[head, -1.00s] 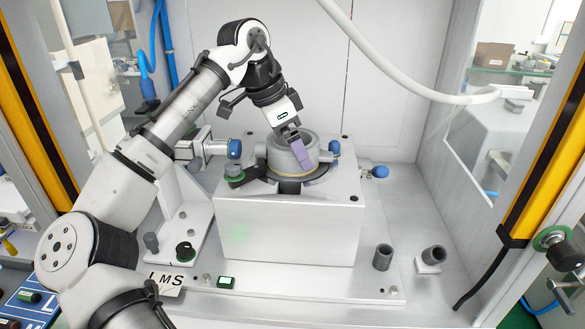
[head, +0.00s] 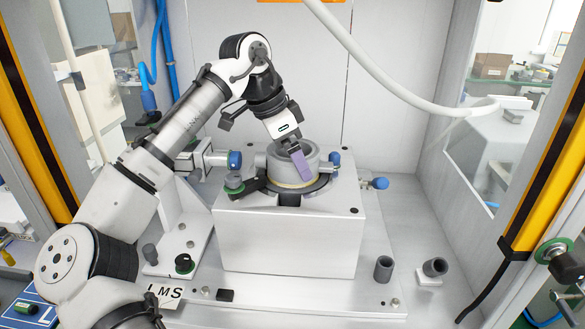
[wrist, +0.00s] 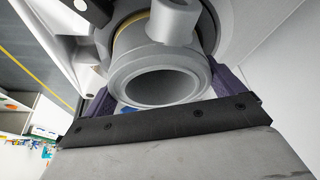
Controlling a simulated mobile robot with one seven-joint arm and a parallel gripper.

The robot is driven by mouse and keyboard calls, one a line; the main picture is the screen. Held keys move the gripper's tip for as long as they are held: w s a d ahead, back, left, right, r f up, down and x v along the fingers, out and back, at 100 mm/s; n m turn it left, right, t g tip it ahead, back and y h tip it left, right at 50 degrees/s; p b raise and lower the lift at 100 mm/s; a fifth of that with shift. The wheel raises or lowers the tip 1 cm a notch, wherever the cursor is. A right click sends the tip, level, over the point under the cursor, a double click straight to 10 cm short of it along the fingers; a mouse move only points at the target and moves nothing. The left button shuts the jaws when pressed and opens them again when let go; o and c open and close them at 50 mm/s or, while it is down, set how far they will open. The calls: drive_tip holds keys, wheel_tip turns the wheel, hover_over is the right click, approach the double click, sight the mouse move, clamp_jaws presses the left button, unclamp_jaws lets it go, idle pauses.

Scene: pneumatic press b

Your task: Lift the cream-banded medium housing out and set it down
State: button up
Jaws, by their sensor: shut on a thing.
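The cream-banded housing (head: 278,166) is a thick grey ring with a thin cream line low on its side. It sits upright at the dark round seat on top of the silver block (head: 288,243). Whether it is clear of the seat is hard to tell. My gripper (head: 299,164) comes down from above and is shut on the housing, with one purple finger against its near right side. In the wrist view, the housing's round opening (wrist: 160,88) lies between the two purple fingers, and the cream band shows behind it. The far finger is hidden in the head view.
Blue-tipped clamps (head: 234,160) and (head: 375,183) flank the block. Grey cylinders (head: 383,268) and (head: 434,267) stand front right. A white hose (head: 392,78) hangs behind. The plate right of the block is mostly clear.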

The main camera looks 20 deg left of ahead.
drive_tip(key=shift+r+p, duration=1.85)
drive_tip(key=shift+r, duration=0.1)
drive_tip(key=shift+s+d+f+b, duration=0.1)
drive_tip(key=shift+s+d+b, duration=0.15)
drive_tip(key=shift+s, duration=0.45)
drive_tip(key=shift+s+d+b, duration=0.2)
drive_tip(key=shift+s, duration=0.5)
drive_tip(key=shift+s+d+f+b, duration=0.1)
drive_tip(key=shift+s+d+b, duration=0.15)
drive_tip(key=shift+s, duration=0.45)
drive_tip(key=shift+s+d+r+b, duration=0.1)
drive_tip(key=shift+s+d+b, duration=0.15)
drive_tip(key=shift+s, duration=1.05)
drive_tip(key=shift+s+d+b, duration=0.1)
drive_tip(key=shift+s+d, duration=0.1)
drive_tip(key=shift+s, duration=1.1)
drive_tip(key=s+d, duration=0.2)
drive_tip(key=s, duration=0.4)
